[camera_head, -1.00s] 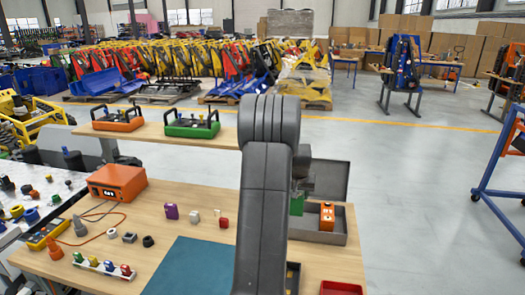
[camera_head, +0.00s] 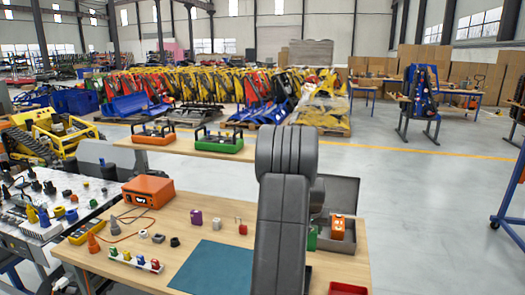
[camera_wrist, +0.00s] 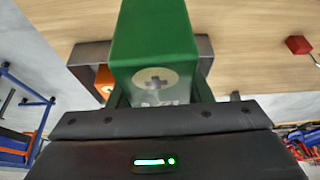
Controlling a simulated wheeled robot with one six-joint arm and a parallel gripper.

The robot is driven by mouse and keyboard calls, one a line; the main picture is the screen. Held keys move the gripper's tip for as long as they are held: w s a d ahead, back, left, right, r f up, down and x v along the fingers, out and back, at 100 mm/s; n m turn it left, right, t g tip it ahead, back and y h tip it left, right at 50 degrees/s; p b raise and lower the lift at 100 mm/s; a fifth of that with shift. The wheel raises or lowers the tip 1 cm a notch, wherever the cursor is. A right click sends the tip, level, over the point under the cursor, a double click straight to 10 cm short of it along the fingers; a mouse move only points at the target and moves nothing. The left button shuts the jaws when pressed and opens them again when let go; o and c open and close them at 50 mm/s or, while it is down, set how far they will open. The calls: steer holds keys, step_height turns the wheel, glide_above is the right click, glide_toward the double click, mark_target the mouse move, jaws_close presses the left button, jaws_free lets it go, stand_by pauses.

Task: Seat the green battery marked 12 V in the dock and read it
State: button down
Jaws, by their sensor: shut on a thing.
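In the wrist view my gripper (camera_wrist: 161,97) is shut on a green battery (camera_wrist: 155,40). The battery shows a pale round plus mark, with lettering below it that is partly hidden and unreadable. In the head view a strip of the green battery (camera_head: 312,240) shows just right of my arm, by the grey case; my gripper is mostly hidden there. An orange battery (camera_head: 338,227) stands in the open grey case (camera_head: 345,245). I cannot tell for sure which thing is the dock; an orange box with a dark display (camera_head: 148,191) stands on the left of the bench.
A teal mat (camera_head: 212,268) lies on the wooden bench, with small purple, white and red blocks behind it. A red tray (camera_head: 347,289) is at the front right. Orange and green controllers (camera_head: 219,145) stand on a shelf behind. My arm hides part of the bench.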

steer(key=s+a+f+n, duration=0.1)
steer(key=s+a+f, duration=0.1)
steer(key=a, duration=0.3)
steer(key=s+a+f+n, duration=0.1)
steer(key=s+a+f, duration=0.2)
steer(key=a, duration=0.3)
steer(key=s+a+f+y, duration=0.1)
steer(key=s+a+f, duration=0.1)
steer(key=a, duration=0.3)
steer(key=shift+s+a+f+n, duration=0.15)
steer(key=shift+s+a+n, duration=0.05)
steer(key=shift+s, duration=0.25)
steer(key=shift+s+a+f+n, duration=0.1)
steer(key=shift+s+a+n, duration=0.1)
steer(key=shift+s, duration=0.25)
steer(key=shift+s+a+f, duration=0.1)
steer(key=shift+s+a, duration=0.1)
steer(key=shift+d, duration=0.1)
